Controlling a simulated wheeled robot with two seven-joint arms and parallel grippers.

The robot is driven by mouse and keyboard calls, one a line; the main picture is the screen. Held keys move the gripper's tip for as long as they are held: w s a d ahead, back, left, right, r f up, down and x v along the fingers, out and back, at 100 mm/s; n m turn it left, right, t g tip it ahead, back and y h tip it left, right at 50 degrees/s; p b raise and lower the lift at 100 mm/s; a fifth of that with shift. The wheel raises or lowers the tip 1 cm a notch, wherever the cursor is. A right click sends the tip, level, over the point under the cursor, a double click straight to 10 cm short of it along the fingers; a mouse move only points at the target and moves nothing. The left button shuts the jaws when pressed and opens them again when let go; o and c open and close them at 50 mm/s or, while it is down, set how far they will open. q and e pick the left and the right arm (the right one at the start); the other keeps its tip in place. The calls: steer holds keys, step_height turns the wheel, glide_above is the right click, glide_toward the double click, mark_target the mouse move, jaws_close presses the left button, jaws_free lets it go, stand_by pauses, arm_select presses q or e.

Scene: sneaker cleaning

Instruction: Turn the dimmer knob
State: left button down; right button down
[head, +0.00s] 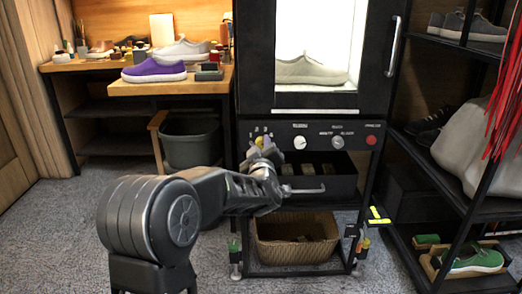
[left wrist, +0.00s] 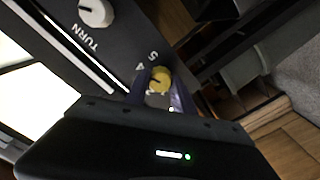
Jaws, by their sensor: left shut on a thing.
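A yellow knob (head: 259,141) sits at the left end of the black cabinet's control panel, with number marks around it. I take it to be the dimmer knob. My left gripper (head: 263,149) is at this knob, its fingers reaching up to the panel. In the left wrist view the yellow knob (left wrist: 159,77) shows between the two purple-grey fingertips (left wrist: 159,92), one on each side. The gripper is shut on it. The lower part of the knob is partly hidden in the head view. My right gripper is not in view.
The panel also has a white knob (head: 300,142), a grey knob (head: 338,142) and a red button (head: 371,140). Below are a drawer with a bar handle (head: 304,190) and a wicker basket (head: 295,249). A shoe rack (head: 420,138) stands close on the right.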

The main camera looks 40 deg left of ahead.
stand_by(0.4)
arm_select(q)
steer(key=c, duration=1.1)
jaws_free()
steer(key=shift+o, duration=0.2)
steer(key=p+v, duration=0.2)
steer(key=v, duration=0.6)
